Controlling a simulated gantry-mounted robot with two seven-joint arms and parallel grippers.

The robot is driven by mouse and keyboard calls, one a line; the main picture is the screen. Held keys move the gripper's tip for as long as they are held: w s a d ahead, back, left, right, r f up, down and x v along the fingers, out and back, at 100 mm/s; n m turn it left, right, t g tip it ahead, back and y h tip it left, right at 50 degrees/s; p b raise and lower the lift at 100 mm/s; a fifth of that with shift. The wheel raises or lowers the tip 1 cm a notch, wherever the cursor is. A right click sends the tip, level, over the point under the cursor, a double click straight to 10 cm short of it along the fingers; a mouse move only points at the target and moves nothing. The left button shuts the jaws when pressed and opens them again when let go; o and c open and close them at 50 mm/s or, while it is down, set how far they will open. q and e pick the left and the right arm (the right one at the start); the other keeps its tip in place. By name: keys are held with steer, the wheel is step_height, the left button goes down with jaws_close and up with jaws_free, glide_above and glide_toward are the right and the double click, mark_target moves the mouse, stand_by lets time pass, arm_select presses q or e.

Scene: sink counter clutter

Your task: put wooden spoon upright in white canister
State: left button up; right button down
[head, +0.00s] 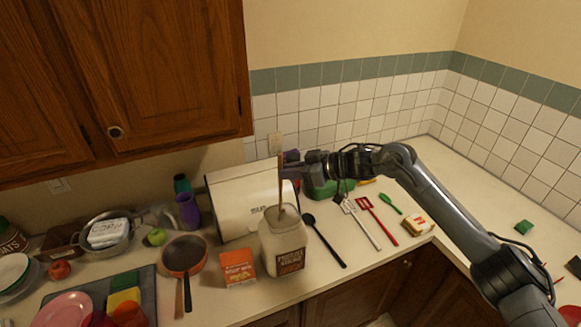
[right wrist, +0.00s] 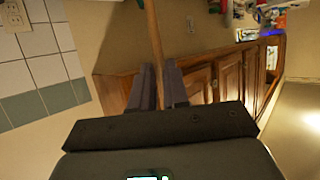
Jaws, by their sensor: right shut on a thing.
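The wooden spoon (head: 280,194) is a thin brown stick held nearly upright. My right gripper (head: 287,165) is shut on its upper part, and the shaft (right wrist: 154,40) also shows between the two fingers in the right wrist view. The white canister (head: 285,249), with a brown label, stands upright on the counter below the gripper. The spoon's lower end reaches the canister's open mouth in the head view. How deep it sits inside is hidden. My left gripper is not in view.
A white bread box (head: 236,203) stands close behind the canister. An orange box (head: 238,268) and a pan (head: 184,255) are to its left. A black spoon (head: 325,241), a slotted spatula (head: 361,222) and a red spatula (head: 379,218) lie to its right. The far right counter is mostly clear.

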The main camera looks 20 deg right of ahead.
step_height(320, 180, down, 8)
steer(key=b, duration=0.2)
steer(key=shift+r+b, duration=0.25)
steer(key=shift+b, duration=0.05)
stand_by(0.6)
steer(key=c, duration=1)
jaws_free()
steer(key=shift+c, duration=0.2)
